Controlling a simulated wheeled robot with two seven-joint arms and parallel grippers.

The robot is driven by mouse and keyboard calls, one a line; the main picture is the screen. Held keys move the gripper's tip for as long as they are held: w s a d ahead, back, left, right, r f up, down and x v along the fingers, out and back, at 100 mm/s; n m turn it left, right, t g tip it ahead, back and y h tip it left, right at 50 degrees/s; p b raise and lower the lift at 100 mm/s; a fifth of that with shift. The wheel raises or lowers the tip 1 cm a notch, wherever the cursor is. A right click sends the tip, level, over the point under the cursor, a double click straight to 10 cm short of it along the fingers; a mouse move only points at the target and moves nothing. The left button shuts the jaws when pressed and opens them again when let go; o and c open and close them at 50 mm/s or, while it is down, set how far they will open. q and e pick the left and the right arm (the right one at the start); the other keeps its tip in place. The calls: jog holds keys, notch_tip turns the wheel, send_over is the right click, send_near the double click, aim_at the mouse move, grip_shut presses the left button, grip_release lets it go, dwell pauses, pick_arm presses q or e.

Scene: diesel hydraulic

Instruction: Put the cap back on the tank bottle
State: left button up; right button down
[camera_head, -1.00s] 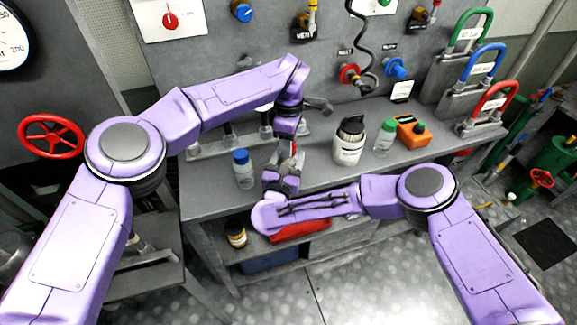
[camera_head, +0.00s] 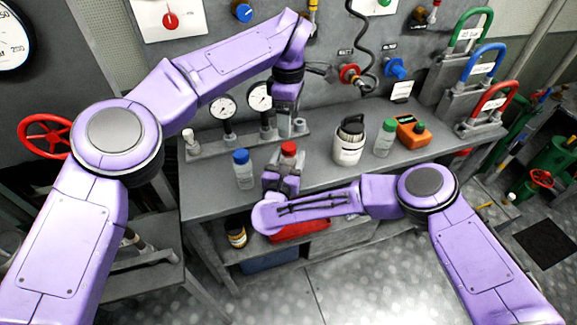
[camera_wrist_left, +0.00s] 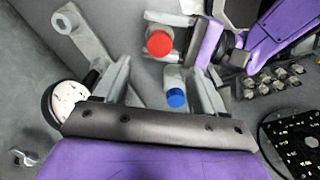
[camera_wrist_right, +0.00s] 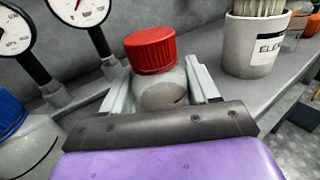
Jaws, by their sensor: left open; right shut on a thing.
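A clear bottle (camera_wrist_right: 162,95) with a ribbed red cap (camera_wrist_right: 151,50) stands upright between the fingers of my right gripper (camera_wrist_right: 163,88), which is shut on it. The red cap (camera_head: 289,149) sits on top of the bottle and looks level; how tightly it is seated cannot be told. My left gripper (camera_head: 288,124) is open and empty, above and behind the red cap. In the left wrist view the red cap (camera_wrist_left: 159,43) lies beyond the fingertips, apart from them. The bottle's lower part is hidden by my right gripper.
A blue-capped bottle (camera_head: 243,170) stands left of my right gripper. A white container (camera_head: 348,145), a green-capped bottle (camera_head: 385,138) and an orange device (camera_head: 412,131) stand to the right. Pressure gauges (camera_head: 222,107) rise behind on the grey bench (camera_head: 210,200).

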pick_arm(q)
jog(key=shift+r, duration=1.8)
pick_arm(e)
jog(key=shift+c, duration=1)
grip_release()
pick_arm(q)
notch_tip(320, 180, down, 3)
jog(key=b, duration=0.3)
jog(key=shift+f, duration=0.15)
pick_arm(e)
jog(key=v, duration=1)
jog(key=shift+s, duration=0.25)
jog(key=shift+f, duration=0.1)
